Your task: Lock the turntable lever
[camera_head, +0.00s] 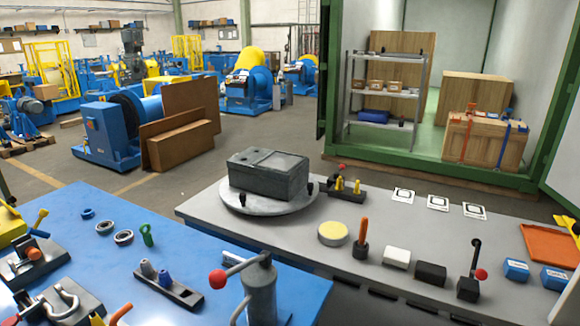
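The turntable (243,203) is a round light-grey disc on the grey bench, with a dark grey metal box (268,175) on top. At its right edge stands a black block (345,192) with yellow pegs and a small red knob (342,167). An orange-handled lever (363,234) stands upright on a dark base nearer the turntable. I cannot tell which one is the turntable lever, or whether it is locked. Neither of my grippers shows.
A yellow disc (333,233), a white block (397,257) and a black block (430,273) lie on the grey bench. An orange tray (550,244) is at the right. The blue table (75,240) in front holds rings, clamps and a grey post (261,292) with a red-ball handle.

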